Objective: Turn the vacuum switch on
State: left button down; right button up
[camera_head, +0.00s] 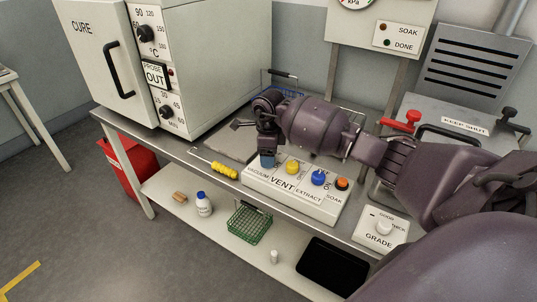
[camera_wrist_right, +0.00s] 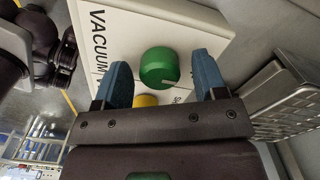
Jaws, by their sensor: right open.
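The vacuum switch is a round green knob (camera_wrist_right: 159,67) with a pale mark on its face, beside the word VACUUM on a white panel (camera_wrist_right: 198,22). In the head view the panel (camera_head: 325,206) lies on the bench, and my right gripper hides the green knob. My right gripper (camera_head: 267,160) points down at the panel's left end. In the wrist view my right gripper (camera_wrist_right: 163,80) is open, with its blue fingers on either side of the green knob and visible gaps to it. My left gripper is not in view.
A yellow knob (camera_head: 292,167), a blue knob (camera_head: 318,177) and an orange knob (camera_head: 342,183) stand along the panel to the right. A yellow-handled tool (camera_head: 223,171) lies at the panel's left. The CURE oven (camera_head: 215,60) stands behind on the left. A wire basket (camera_wrist_right: 292,100) shows in the wrist view.

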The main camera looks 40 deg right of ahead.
jog(key=c, duration=0.9)
